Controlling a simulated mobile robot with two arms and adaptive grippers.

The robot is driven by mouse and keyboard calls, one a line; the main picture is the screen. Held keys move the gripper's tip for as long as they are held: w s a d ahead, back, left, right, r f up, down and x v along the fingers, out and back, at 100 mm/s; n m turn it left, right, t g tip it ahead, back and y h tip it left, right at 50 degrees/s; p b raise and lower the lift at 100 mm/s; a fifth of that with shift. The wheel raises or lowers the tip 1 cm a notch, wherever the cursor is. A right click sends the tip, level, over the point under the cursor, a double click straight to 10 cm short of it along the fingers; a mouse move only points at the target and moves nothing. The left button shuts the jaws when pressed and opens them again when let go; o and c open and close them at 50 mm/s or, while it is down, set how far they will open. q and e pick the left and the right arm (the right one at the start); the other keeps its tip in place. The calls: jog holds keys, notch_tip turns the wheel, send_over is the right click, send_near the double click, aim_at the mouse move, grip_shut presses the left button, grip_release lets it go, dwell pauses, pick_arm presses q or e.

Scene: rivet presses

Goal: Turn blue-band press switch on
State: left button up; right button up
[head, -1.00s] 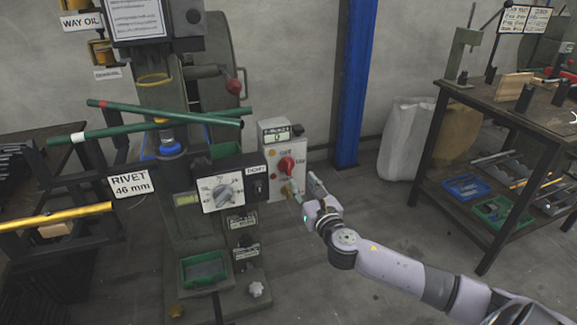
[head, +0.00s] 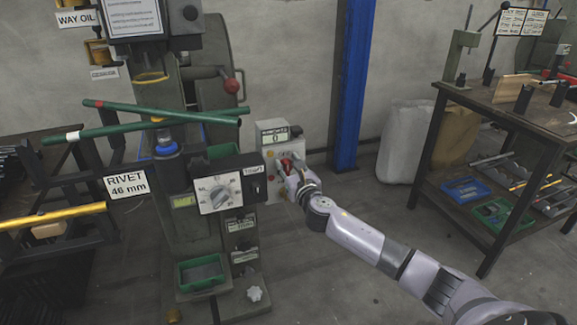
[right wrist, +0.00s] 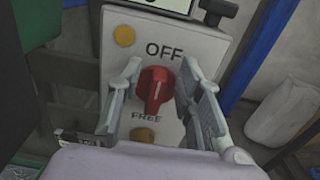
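The blue-band press (head: 165,148) stands left of centre in the head view. Beside it is a pale switch box (head: 275,190) with a red rotary switch (head: 285,164), partly covered by my gripper. My right gripper (head: 290,174) is at the box front. In the wrist view its fingers (right wrist: 160,98) are spread, one on each side of the switch, with small gaps visible. My left gripper is out of view.
A dial panel (head: 216,194) juts out left of the box. Green bars (head: 165,114) cross the press. A blue post (head: 353,90) stands behind on the right. A workbench (head: 500,108) with trays below is at far right. The floor between is clear.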

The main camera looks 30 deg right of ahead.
jog(key=shift+c, duration=0.5)
grip_shut()
